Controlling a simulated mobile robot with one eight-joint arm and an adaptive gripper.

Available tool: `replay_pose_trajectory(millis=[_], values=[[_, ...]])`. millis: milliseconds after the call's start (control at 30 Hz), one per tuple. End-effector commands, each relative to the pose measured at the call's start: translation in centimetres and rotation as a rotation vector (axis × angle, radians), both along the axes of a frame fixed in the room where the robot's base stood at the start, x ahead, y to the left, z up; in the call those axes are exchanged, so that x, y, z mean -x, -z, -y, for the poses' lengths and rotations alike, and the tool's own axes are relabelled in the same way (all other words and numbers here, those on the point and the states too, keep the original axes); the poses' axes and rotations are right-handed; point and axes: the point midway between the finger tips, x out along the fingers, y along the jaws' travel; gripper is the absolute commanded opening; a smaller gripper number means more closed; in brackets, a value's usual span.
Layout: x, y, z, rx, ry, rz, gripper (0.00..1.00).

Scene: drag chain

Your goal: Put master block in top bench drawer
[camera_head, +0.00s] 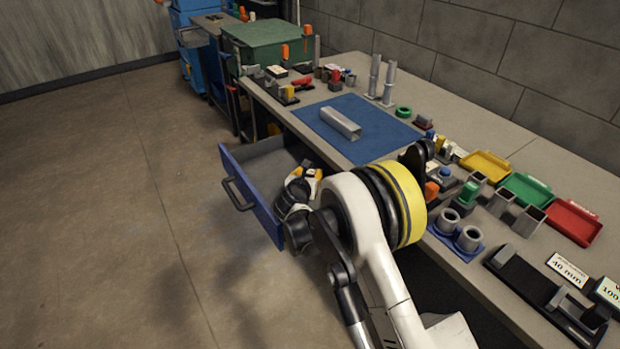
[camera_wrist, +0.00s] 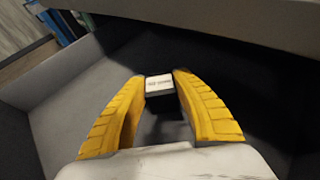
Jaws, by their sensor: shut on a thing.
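The top bench drawer (camera_head: 252,194) stands pulled out from the bench, with a blue front and a dark handle. Its grey inside wall (camera_wrist: 62,80) shows in the wrist view. My gripper (camera_wrist: 160,92) has its yellow fingers shut on the master block (camera_wrist: 160,84), a small block with a pale labelled face and dark sides. In the wrist view the block is inside the drawer space, below the bench edge; I cannot tell whether it touches the drawer floor. In the head view my gripper (camera_head: 303,178) is over the drawer, and the block is hidden by my arm.
The bench top (camera_head: 400,68) lies above the drawer's back part, and its edge (camera_wrist: 240,20) crosses the top of the wrist view. A blue mat (camera_head: 375,130) with a metal channel (camera_head: 340,123) lies on the bench. Open floor (camera_head: 110,190) is to the left.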

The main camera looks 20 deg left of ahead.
Motion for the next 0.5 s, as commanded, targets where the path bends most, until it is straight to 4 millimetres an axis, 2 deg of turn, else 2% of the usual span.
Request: replay_pose_trajectory(millis=[367,400,433,500], values=[[0.01,0.20,0.01,0.000,0.000,0.001,0.00],[0.03,0.26,0.02,0.000,0.000,0.000,0.43],[0.03,0.25,0.02,0.000,0.000,0.000,0.52],[0.03,0.25,0.02,0.000,0.000,0.000,0.52]])
